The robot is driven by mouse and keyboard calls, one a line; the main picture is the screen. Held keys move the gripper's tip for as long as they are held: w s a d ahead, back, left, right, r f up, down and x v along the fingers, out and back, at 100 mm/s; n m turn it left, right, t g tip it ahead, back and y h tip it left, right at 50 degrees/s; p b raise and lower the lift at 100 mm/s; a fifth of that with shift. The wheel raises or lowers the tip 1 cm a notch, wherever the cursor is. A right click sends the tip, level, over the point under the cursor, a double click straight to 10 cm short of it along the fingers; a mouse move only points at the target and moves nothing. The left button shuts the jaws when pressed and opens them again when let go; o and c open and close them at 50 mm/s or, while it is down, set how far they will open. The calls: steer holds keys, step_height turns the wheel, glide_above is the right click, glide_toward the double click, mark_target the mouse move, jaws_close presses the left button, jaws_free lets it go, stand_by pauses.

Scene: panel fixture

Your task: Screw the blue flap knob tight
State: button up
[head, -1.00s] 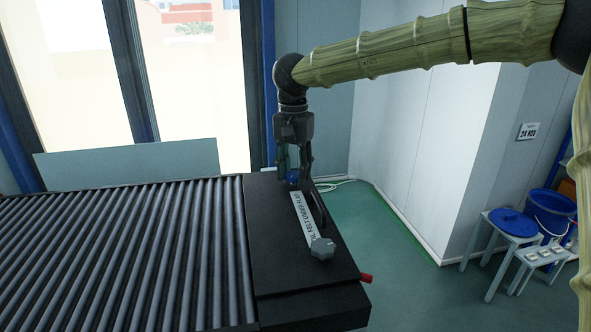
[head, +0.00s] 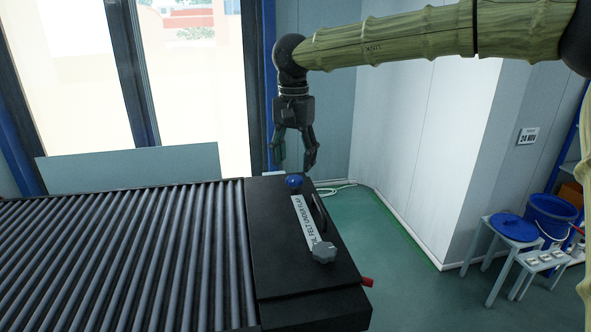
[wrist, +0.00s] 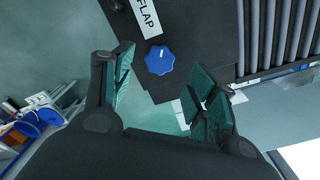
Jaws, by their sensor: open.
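The blue flap knob (head: 294,181) sits at the far end of the black panel (head: 275,225), beyond a white label strip (head: 305,220). In the wrist view the blue knob (wrist: 159,60) has a scalloped rim and a white mark near its top. My gripper (head: 295,165) is open and empty, above and just beyond the knob. In the wrist view the fingers (wrist: 160,95) are spread wide, with the knob past the gap between them and touching neither. The knob's thread and underside are hidden.
A grey knob (head: 323,252) stands at the near end of the label. A black handle (head: 318,210) rises beside the label. Grey rollers (head: 130,250) fill the left. A red piece (head: 367,281) sticks out at the right edge. Stools (head: 500,245) stand at far right.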

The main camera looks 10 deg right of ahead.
mark_target(294, 178)
step_height(294, 178, up, 8)
steer(key=shift+f, duration=0.25)
